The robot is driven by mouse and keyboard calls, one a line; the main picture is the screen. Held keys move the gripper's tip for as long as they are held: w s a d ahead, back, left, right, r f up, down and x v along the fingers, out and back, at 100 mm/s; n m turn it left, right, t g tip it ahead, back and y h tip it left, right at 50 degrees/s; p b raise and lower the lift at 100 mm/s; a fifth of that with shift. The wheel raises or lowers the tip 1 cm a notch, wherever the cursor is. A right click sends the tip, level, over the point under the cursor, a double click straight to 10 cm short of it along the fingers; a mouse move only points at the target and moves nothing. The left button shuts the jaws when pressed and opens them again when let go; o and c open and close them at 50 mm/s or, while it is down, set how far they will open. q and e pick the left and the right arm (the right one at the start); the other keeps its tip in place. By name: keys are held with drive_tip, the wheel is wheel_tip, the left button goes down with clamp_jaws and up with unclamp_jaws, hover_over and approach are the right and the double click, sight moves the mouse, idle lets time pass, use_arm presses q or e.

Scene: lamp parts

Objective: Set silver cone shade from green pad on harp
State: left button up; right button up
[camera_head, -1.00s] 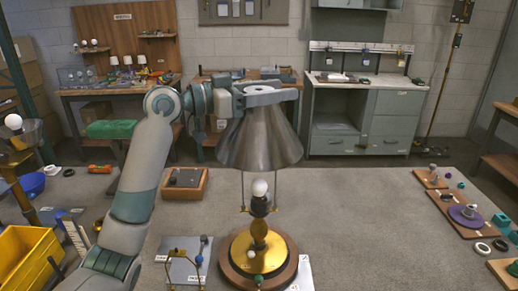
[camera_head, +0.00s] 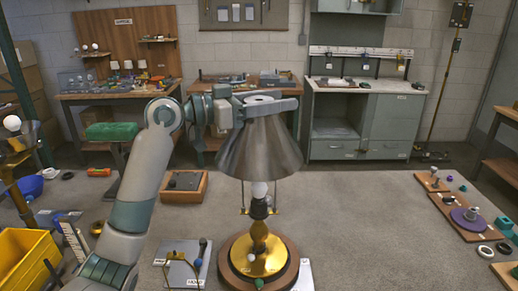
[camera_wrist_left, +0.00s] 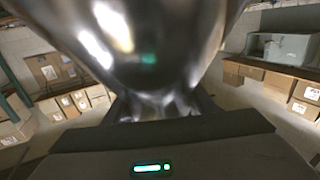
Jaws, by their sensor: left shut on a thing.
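The silver cone shade (camera_head: 260,152) hangs upright over the lamp, wide end down, and fills the top of the left wrist view (camera_wrist_left: 145,45). My left gripper (camera_head: 264,104) is shut on the shade at its narrow top. Below stands the lamp with a brass base (camera_head: 256,257) and a white bulb (camera_head: 259,190), whose top is at the shade's lower rim. Thin harp wires (camera_head: 243,199) rise beside the bulb into the shade; the harp's top is hidden, so I cannot tell if the shade touches it. My right gripper is not in view.
A green pad (camera_head: 110,131) lies bare on a stool at the left. A grey board with small parts (camera_head: 184,262) is left of the lamp. A yellow bin (camera_head: 28,262) is at the lower left. Boards with parts (camera_head: 462,212) lie at the right; the carpet between is clear.

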use_arm(q)
drive_tip(key=shift+f+b, duration=0.55)
drive_tip(key=shift+f, duration=0.4)
drive_tip(key=shift+s+a+f+b, duration=0.1)
drive_tip(key=shift+a+f+b, duration=0.25)
drive_tip(key=shift+a, duration=0.05)
drive_tip(key=shift+a+f, duration=0.1)
drive_tip(key=shift+d, duration=0.45)
idle(0.5)
